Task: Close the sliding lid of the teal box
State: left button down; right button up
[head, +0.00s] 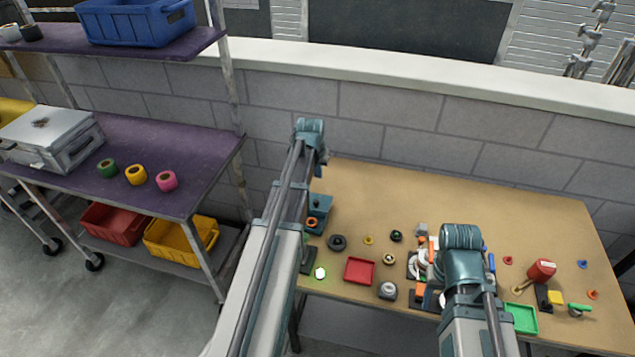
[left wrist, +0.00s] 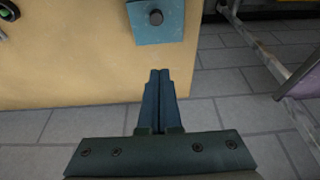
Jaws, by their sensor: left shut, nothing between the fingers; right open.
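A small teal box (head: 319,208) stands at the left edge of the tan table in the head view, partly hidden by my left arm. The left wrist view shows a flat teal top (left wrist: 172,30) with a dark round knob (left wrist: 156,17), cut off by the upper frame edge. I cannot tell how far the lid is open. My left gripper (left wrist: 159,72) is shut and empty. In the left wrist view its fingertips are below the teal top and appear apart from it, over the table edge and floor. My right gripper is hidden behind its arm in the head view.
The table (head: 400,190) is clear at the back. A red tray (head: 360,271), a green tray (head: 521,318), a red mallet (head: 541,271) and several small parts lie toward its front. A shelf cart (head: 150,150) stands left, across a floor gap.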

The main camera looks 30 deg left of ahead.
aim_at(317, 200)
pick_arm(q)
jog(key=b+x, duration=0.9)
jog(key=x, duration=0.1)
jog(key=shift+d+f, duration=0.1)
jog(key=s, duration=0.2)
jog(key=s+d, duration=0.1)
jog(key=shift+s+r, duration=0.35)
jog(key=shift+s, duration=0.15)
jog(key=s, duration=0.2)
jog(key=s+d, duration=0.1)
jog(key=s, duration=0.2)
jog(key=s+d, duration=0.1)
jog(key=s, duration=0.2)
jog(key=shift+f, duration=0.1)
jog(key=shift+s, duration=0.1)
